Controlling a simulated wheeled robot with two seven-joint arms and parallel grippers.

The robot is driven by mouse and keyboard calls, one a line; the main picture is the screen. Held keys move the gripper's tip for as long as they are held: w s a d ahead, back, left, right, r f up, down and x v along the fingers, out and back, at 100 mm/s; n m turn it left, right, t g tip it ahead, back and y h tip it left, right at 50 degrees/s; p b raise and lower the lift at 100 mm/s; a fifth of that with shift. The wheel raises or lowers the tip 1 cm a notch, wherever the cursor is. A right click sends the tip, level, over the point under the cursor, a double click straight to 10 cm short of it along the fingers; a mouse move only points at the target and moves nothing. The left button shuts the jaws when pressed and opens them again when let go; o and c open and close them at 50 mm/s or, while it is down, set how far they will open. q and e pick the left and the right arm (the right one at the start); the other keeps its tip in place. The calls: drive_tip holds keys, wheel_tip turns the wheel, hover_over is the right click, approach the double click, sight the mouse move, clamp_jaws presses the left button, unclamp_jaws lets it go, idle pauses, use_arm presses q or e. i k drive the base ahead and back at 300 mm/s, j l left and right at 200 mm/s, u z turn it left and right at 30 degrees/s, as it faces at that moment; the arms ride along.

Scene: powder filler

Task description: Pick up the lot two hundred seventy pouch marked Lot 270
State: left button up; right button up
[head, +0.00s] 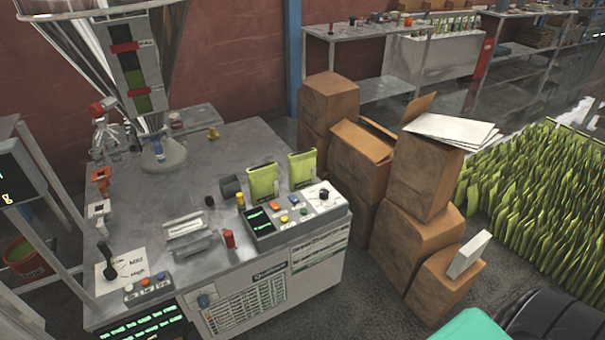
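Two yellow-green pouches stand upright behind the control panel on the metal table: a left pouch (262,184) and a right pouch (302,169). They are close together, and nothing is holding them. Their print is too small to read, so I cannot tell which is marked Lot 270. Many similar green pouches (530,190) stand packed in rows at the right. Neither of my grippers is in the head view.
The control panel (295,215) with knobs and buttons is in front of the two pouches. A lever (108,262), a red cylinder (229,239) and a metal sealer-like part (190,236) are on the table (215,272). Stacked cardboard boxes (415,240) crowd its right side.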

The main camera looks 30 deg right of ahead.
sight(301, 168)
drive_tip(key=i+l, duration=0.15)
drive_tip(key=i, duration=0.35)
drive_tip(key=i+l, duration=0.1)
drive_tip(key=i, duration=0.45)
drive_tip(key=l+z, duration=0.05)
